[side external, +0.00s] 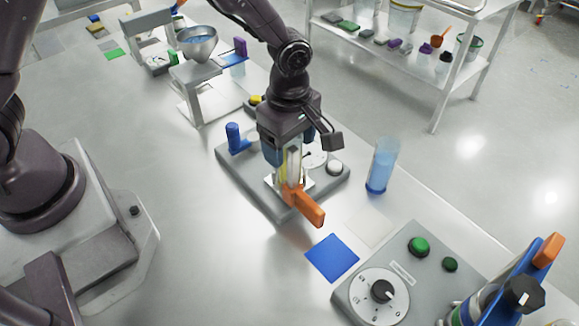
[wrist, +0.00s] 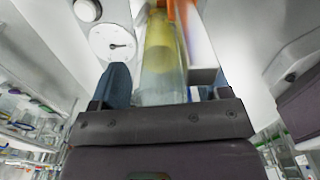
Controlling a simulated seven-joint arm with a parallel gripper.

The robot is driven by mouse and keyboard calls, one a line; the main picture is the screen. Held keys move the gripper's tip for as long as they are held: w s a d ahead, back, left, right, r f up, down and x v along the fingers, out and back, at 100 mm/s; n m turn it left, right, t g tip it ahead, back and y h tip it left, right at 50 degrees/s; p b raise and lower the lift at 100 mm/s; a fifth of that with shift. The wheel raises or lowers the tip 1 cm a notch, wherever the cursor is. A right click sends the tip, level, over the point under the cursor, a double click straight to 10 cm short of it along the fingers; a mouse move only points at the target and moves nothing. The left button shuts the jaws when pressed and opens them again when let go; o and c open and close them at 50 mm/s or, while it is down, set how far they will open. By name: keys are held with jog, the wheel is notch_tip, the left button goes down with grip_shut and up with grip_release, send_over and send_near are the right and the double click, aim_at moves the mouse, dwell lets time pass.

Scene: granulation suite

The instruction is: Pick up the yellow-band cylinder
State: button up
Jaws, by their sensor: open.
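The yellow-band cylinder (side external: 283,172) is clear with a yellow section. It stands upright at the grey device, just behind the orange handle (side external: 306,206). In the wrist view the cylinder (wrist: 160,55) lies ahead, between my fingers, with its yellow part farther away. My gripper (side external: 287,163) points down over the device, and its open fingers are on either side of the cylinder. In the wrist view my gripper (wrist: 165,82) shows a blue-grey finger at left; the other is mostly hidden. Contact with the cylinder cannot be told.
The grey device base (side external: 237,167) carries a blue handle (side external: 236,138), a dial and a white knob (side external: 335,167). A clear cylinder with a blue base (side external: 381,170) stands to the right. A blue square (side external: 332,257) and a dial panel (side external: 412,268) lie in front.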

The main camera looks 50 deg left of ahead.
grip_shut()
jog(key=shift+r, duration=0.15)
jog(key=s+a+r, duration=0.4)
jog(key=s+r, duration=0.9)
jog(key=r, duration=0.4)
jog(key=shift+s+a+r, duration=0.15)
jog(key=shift+a, duration=0.05)
dwell(0.6)
